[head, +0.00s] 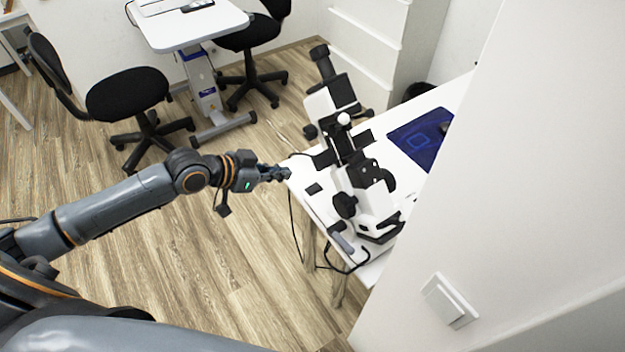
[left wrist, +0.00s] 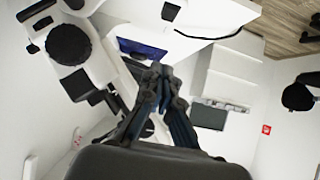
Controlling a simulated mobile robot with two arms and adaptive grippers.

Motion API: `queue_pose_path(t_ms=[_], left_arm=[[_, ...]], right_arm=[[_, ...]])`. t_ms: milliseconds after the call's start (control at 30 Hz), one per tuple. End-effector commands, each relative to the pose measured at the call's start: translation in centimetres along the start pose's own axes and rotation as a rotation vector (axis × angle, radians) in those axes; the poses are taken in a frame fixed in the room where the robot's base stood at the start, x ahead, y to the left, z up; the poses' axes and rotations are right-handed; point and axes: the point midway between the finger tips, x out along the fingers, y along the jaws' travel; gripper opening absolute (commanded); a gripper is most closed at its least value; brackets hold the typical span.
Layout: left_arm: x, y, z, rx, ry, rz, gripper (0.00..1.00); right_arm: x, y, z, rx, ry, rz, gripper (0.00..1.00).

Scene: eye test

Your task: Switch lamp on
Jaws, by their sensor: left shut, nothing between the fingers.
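A white and black slit-lamp-like instrument (head: 362,180) stands on a white table (head: 300,172) in the head view. Its white and black parts (left wrist: 100,62) fill the left of the left wrist view. I cannot tell whether its light is on. My left gripper (head: 287,173) is at the table's left corner, to the left of the instrument and apart from it. It is shut and empty; its fingers (left wrist: 160,72) are together in the left wrist view. A white wall switch (head: 450,301) is on the near wall at the lower right. My right gripper is not in view.
A small dark pad (head: 314,188) lies near the table's left edge, and a blue mat (head: 420,140) lies farther back. Black cables hang off the table's front. Black chairs (head: 127,95) and another white table (head: 185,28) stand behind. The wall (head: 530,150) blocks the right.

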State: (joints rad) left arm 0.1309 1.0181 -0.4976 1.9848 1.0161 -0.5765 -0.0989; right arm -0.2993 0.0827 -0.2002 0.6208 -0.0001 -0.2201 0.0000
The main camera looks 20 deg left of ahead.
Motion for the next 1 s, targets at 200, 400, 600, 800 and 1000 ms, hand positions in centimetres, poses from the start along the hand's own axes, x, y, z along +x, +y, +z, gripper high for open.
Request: queue_pose_path(t_ms=[200, 400, 600, 800, 1000], left_arm=[[1.4, 0.0, -0.1, -0.004, 0.003, -0.001, 0.0], [5.1, 0.1, -0.3, -0.004, 0.003, 0.001, 0.0], [9.2, 0.0, -0.2, -0.004, 0.003, 0.0, 0.0], [11.7, 0.0, 1.7, -0.002, -0.003, -0.001, 0.0], [12.8, 0.0, 2.7, -0.001, 0.0, -0.001, 0.0]], right_arm=[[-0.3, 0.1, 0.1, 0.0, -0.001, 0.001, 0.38], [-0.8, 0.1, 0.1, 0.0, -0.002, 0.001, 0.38], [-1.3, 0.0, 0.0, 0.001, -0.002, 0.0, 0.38], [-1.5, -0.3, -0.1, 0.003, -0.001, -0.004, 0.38], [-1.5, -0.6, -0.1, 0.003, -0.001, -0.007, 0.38]])
